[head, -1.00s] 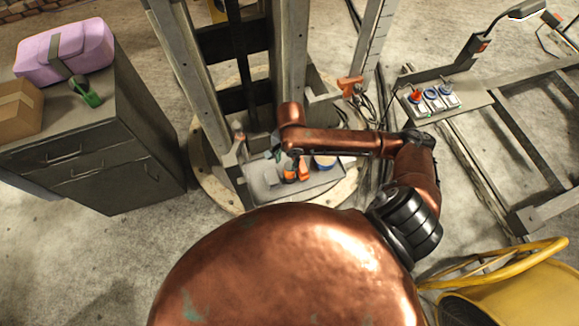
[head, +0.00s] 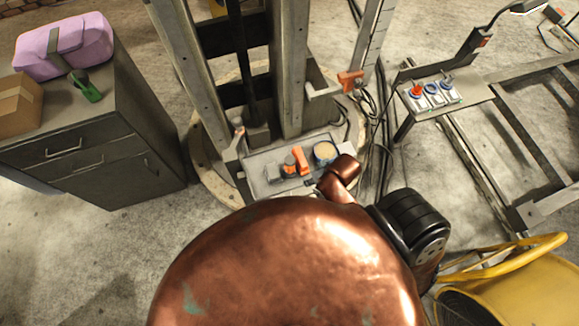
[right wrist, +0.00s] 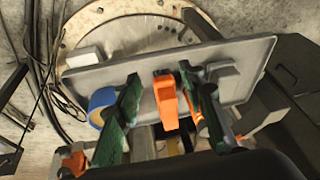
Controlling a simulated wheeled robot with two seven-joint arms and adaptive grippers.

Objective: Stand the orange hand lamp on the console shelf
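The orange hand lamp (head: 302,160) is on the grey console shelf (head: 258,162) and appears to stand upright. In the right wrist view the lamp (right wrist: 166,98) is at the middle, over the shelf (right wrist: 140,68). My right gripper (right wrist: 164,108) has its green fingers spread wide, one on each side of the lamp in the picture, with visible gaps and no contact seen. My left gripper is in neither view.
A blue-rimmed roll (head: 325,152) stands beside the lamp; a second orange-and-grey item (head: 289,165) and a grey block (head: 273,173) are on its other side. The column (head: 292,70) rises behind the shelf. A dark cabinet (head: 110,150) stands left, a button panel (head: 433,93) right.

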